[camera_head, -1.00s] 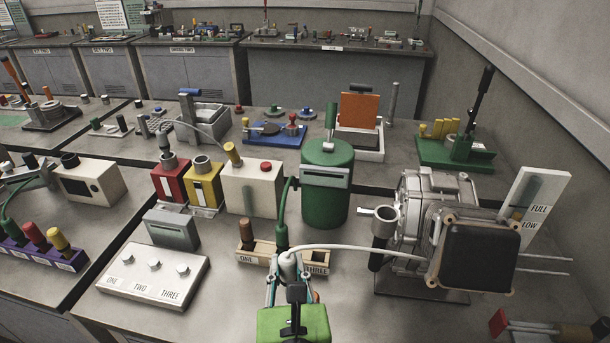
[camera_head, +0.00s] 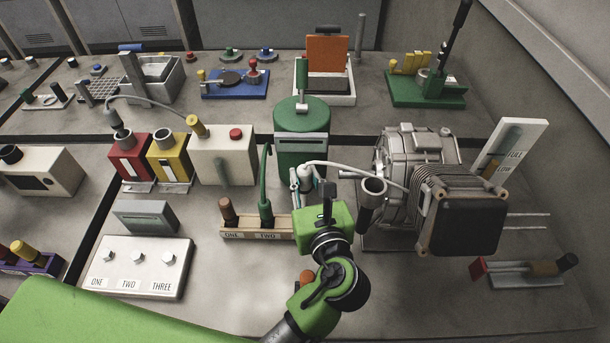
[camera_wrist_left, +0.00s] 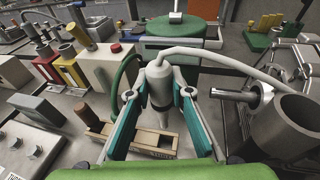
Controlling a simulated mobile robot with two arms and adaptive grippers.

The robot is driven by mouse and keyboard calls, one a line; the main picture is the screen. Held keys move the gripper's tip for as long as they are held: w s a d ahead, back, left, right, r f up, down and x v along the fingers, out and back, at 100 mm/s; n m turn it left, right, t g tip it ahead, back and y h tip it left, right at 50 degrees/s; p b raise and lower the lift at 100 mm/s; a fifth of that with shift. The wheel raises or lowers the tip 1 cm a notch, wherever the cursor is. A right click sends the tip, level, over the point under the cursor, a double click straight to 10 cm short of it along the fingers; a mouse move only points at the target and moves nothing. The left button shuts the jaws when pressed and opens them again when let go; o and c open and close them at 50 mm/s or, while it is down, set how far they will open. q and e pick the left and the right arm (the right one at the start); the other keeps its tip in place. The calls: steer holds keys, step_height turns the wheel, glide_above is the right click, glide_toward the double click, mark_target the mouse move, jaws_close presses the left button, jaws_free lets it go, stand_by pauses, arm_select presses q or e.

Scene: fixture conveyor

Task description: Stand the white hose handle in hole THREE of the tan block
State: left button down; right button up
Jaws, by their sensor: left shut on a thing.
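The white hose handle (camera_head: 303,175) is gripped upright by my left gripper (camera_head: 299,192). In the left wrist view the handle (camera_wrist_left: 159,80) stands between the teal fingers (camera_wrist_left: 158,94), with its white hose curving off to the right. The tan block (camera_head: 250,228) is just below and left of the gripper; it also shows in the left wrist view (camera_wrist_left: 122,139) beneath the handle. A brown handle (camera_head: 227,210) stands in hole ONE and a green handle (camera_head: 265,213) in hole TWO. My gripper hides hole THREE in the head view.
The green canister (camera_head: 302,150) stands behind the block. A metal machine with a black box (camera_head: 462,228) and a cup-like pipe (camera_head: 373,188) is close on the right. The white panel with knobs (camera_head: 137,268) lies left. Table in front is mostly clear.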

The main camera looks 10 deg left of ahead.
mark_target(305, 204)
arm_select(q)
steer(key=shift+r+p, duration=0.2)
steer(key=shift+p, duration=0.1)
steer(key=shift+f, duration=0.85)
step_height(305, 204, down, 3)
steer(key=shift+f+b, duration=0.2)
steer(key=shift+b, duration=0.65)
steer(key=shift+f+b, duration=0.35)
steer(key=shift+f, duration=0.85)
arm_select(e)
steer(key=shift+w+a+f, duration=0.45)
steer(key=shift+f, duration=0.3)
steer(key=shift+d, duration=0.2)
arm_select(q)
steer(key=shift+f, duration=0.15)
steer(key=shift+f+b, duration=0.45)
steer(key=shift+f, duration=0.3)
arm_select(e)
steer(key=shift+a+f, duration=0.1)
steer(key=shift+f, duration=0.3)
